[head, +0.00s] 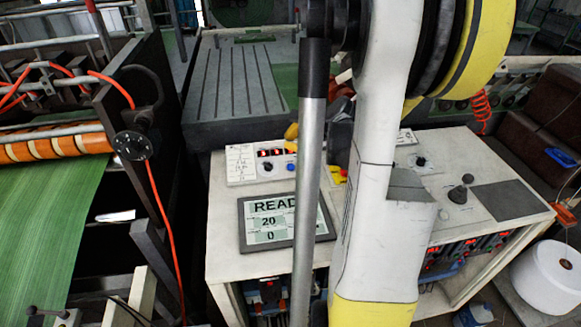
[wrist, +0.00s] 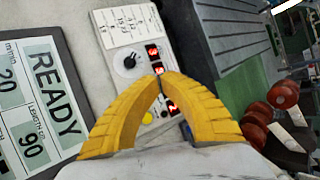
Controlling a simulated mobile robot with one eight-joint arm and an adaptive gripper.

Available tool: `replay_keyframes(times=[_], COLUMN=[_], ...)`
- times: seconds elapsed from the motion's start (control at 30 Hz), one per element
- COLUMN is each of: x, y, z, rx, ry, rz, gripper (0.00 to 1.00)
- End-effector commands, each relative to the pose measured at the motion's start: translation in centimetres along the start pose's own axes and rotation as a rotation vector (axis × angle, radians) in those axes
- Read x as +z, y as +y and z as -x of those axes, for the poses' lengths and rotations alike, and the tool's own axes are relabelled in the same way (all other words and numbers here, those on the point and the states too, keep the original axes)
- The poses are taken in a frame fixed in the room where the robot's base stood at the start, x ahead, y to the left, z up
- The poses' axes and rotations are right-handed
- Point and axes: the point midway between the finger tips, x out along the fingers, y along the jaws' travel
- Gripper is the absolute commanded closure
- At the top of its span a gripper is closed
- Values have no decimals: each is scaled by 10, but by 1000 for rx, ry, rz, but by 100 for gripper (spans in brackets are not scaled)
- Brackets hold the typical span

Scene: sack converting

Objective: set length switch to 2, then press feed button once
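A white control box (head: 240,166) stands on the bench left of my arm in the head view. In the wrist view its panel (wrist: 113,32) carries a printed label, a black rotary knob (wrist: 131,62) with a pale pointer, and red digit displays (wrist: 153,51). The knob's position marks are too small to read. Which control is the feed button I cannot tell. My gripper (wrist: 163,76) has its yellow fingertips together, empty, over the displays right of the knob; contact is unclear.
A screen (wrist: 37,100) beside the box reads READY, 20 and 90; my arm partly covers it in the head view. A grey slotted table (head: 236,80) stands behind the bench. A joystick panel (head: 458,194) and white spool (head: 550,275) are at right.

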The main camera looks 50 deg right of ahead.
Motion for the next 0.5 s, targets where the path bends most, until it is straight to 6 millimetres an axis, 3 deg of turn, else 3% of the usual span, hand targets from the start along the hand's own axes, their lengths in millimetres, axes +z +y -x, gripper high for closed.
replay_keyframes(times=[0.5], x=[-27], y=[28], z=[-49], rx=[0], ry=[0], rz=[1], gripper=[100])
